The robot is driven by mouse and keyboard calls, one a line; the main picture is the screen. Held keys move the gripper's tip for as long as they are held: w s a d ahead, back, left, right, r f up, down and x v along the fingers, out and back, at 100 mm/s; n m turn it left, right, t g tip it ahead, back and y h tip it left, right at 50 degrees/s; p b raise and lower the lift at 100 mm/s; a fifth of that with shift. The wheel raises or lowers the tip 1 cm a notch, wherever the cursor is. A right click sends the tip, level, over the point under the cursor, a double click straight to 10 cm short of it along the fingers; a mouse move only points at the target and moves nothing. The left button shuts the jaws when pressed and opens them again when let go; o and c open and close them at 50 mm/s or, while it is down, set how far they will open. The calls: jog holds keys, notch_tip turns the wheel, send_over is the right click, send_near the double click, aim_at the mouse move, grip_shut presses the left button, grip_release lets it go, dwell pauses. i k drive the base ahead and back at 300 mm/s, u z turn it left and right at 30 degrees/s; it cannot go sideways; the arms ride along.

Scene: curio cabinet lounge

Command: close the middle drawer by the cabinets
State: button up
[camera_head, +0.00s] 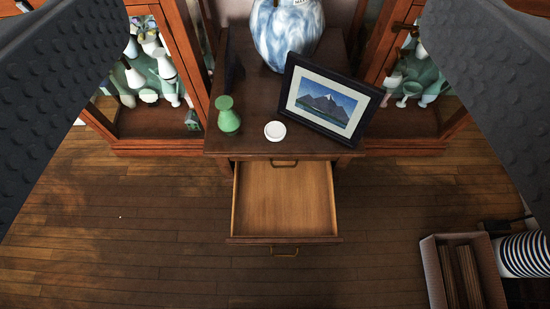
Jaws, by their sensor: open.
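The middle drawer (285,202) is pulled out from a dark wooden stand between two glass cabinets. It is empty inside, and its front panel (285,240) has a metal handle (284,252) facing me. Another handle (284,163) shows on the stand just above the open drawer. The stand's top (250,110) overhangs the back of the drawer. My gripper (275,110) is open, with its two dark, bumpy fingers wide apart at the left and right picture edges. Nothing is between them in contact. Any lower part of the stand is hidden beneath the drawer.
On the stand are a green vase (228,115), a white disc (275,131), a framed mountain picture (328,104) and a blue-white vase (287,32). Cabinets (150,122) flank it. A box (435,275) and striped object (522,254) stand lower right. The wooden floor (120,220) is clear at left.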

aim_at(296, 207)
jog(key=u, duration=0.05)
jog(key=k, duration=1.7)
jog(key=z, duration=0.65)
jog(key=i, duration=1)
jog(key=u, duration=0.05)
